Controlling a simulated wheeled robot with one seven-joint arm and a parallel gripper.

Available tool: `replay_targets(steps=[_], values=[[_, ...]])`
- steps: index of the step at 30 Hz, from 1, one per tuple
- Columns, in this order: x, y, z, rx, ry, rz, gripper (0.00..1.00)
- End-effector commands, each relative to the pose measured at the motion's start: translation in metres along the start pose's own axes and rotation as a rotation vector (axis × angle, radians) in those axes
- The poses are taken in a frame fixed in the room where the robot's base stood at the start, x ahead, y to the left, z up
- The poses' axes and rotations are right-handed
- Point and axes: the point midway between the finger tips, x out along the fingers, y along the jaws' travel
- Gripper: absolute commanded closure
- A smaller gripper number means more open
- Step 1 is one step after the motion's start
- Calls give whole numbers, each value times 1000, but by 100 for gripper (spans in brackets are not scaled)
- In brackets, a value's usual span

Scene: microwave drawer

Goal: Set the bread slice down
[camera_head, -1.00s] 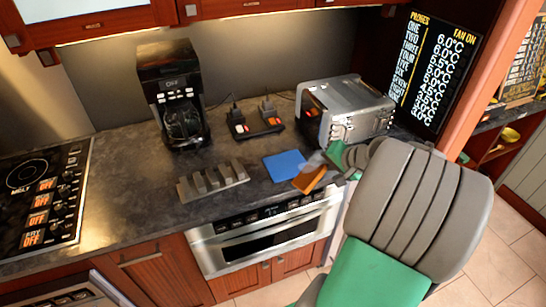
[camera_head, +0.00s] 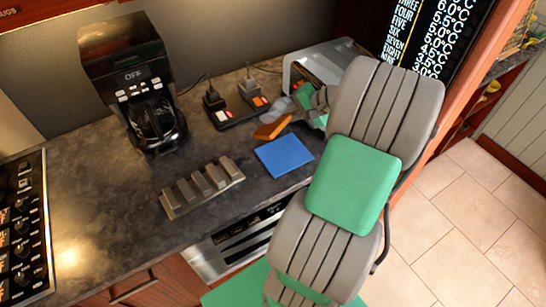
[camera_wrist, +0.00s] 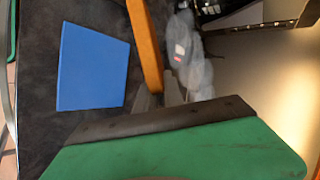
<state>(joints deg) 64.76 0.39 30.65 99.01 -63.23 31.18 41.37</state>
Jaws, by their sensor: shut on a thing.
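The bread slice (camera_head: 272,127) is a flat orange-brown piece just behind the blue square (camera_head: 284,154) on the dark counter. In the wrist view the slice (camera_wrist: 145,45) shows nearly edge-on, to the right of the blue square (camera_wrist: 92,67). My gripper (camera_wrist: 160,95) is shut on the near end of the slice. In the head view my gripper (camera_head: 292,114) reaches in from the right, and its fingers are small and partly hidden. I cannot tell whether the slice touches the counter.
A silver toaster (camera_head: 315,65) stands behind my arm. A power strip with plugs (camera_head: 240,110) lies behind the slice. A coffee maker (camera_head: 140,85) stands at the left, and a grey slotted rack (camera_head: 203,187) lies at the front. Bare counter lies between them.

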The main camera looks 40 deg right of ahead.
Motion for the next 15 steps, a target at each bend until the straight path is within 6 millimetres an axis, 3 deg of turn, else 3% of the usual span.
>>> replay_targets(steps=[1,9,15], values=[[11,13,0,0,0,0,100],[42,48,1,-2,-2,0,100],[54,61,1,-3,-3,0,100]])
